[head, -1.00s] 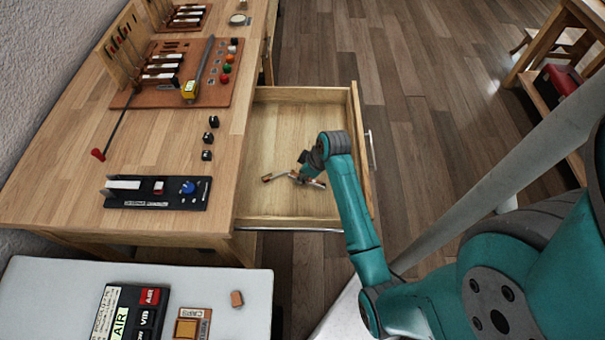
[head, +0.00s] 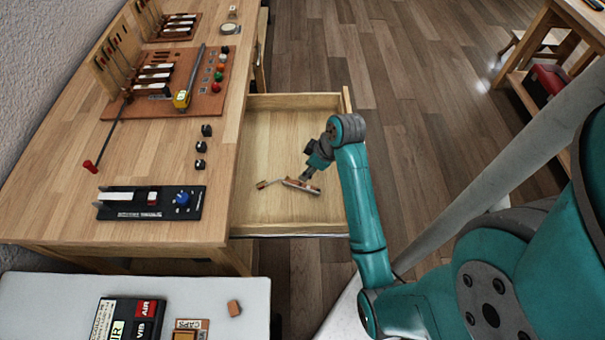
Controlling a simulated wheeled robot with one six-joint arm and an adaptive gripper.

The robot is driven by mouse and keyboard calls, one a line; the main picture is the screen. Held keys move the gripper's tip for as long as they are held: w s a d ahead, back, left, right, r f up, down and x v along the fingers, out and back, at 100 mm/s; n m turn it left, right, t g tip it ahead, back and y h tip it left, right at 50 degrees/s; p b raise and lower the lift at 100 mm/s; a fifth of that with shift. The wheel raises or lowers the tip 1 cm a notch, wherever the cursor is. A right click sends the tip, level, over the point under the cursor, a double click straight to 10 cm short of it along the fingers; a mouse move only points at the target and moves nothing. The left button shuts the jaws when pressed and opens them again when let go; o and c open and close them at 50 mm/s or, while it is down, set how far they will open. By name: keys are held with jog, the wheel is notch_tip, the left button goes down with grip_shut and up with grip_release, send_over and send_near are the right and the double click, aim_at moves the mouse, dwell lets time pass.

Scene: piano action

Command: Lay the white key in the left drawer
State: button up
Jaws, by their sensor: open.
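The left drawer (head: 268,125) is pulled out from the desk, and its pale wooden floor shows. A slim pale piece with brown ends, which looks like the white key (head: 303,187), lies slanted on the drawer floor. A thin grey part with a brown tip reaches left from it; I cannot tell whether it belongs to the key. My gripper (head: 306,175) is open, pointing down just above the key. Its fingers are small and partly blurred, and whether they touch the key cannot be told.
The desk (head: 60,190) stands left, with a black device (head: 152,212) bearing a white bar and a brown tool board (head: 205,104) with white-topped pieces. Small black blocks (head: 201,148) sit near the drawer. A pale bench (head: 40,290) is in front. Drawer floor around the key is clear.

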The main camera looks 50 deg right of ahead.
jog(key=shift+v, duration=0.95)
